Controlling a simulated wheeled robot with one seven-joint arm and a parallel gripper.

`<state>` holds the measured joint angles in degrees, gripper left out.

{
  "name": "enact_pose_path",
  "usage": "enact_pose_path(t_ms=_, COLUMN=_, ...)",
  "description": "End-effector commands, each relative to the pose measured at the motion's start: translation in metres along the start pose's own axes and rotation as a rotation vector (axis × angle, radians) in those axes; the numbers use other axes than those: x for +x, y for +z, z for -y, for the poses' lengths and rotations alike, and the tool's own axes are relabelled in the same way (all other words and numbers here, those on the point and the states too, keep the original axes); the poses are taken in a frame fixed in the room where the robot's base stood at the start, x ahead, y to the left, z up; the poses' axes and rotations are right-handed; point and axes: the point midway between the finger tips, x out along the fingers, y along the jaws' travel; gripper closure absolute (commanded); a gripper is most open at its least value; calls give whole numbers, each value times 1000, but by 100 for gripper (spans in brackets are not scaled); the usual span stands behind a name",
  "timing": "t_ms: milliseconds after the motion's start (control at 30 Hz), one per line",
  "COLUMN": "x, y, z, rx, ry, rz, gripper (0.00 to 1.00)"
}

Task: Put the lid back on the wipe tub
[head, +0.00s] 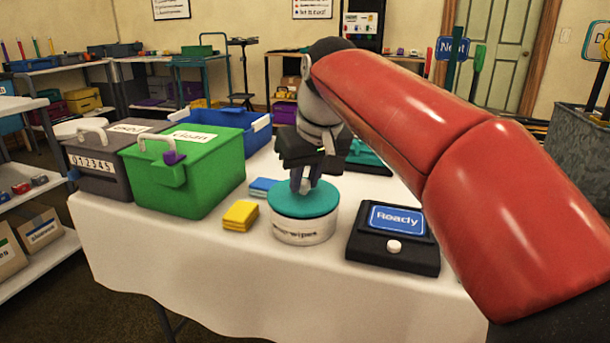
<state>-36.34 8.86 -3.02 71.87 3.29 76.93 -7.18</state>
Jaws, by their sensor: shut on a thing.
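The wipe tub (304,229) is a round white tub with dark lettering, standing upright on the white table near its front edge. The teal lid (303,201) lies level over the tub's top; I cannot tell whether it is fully seated. My gripper (304,187) points down from above, its fingers shut on the middle of the lid. The exact grip point is small and partly hidden by the fingers.
A black box with a blue "Ready" screen (396,219) stands right of the tub. Yellow cloths (241,215) and blue cloths (262,187) lie to the left. A green bin (205,173), a grey bin (92,166) and a blue crate (261,126) stand farther left and behind.

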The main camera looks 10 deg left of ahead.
Motion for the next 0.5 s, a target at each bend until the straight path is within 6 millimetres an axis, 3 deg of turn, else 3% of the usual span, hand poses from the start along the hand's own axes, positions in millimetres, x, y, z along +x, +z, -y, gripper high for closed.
enact_pose_path(t_ms=233, x=0, y=0, z=0, rx=0, ry=0, rz=0, gripper=100)
enact_pose_path(t_ms=267, x=0, y=0, z=0, rx=0, ry=0, rz=0, gripper=77)
enact_pose_path(t_ms=433, x=0, y=0, z=0, rx=0, ry=0, rz=0, gripper=55)
enact_pose_path(t_ms=500, x=0, y=0, z=0, rx=0, ry=0, rz=0, gripper=53)
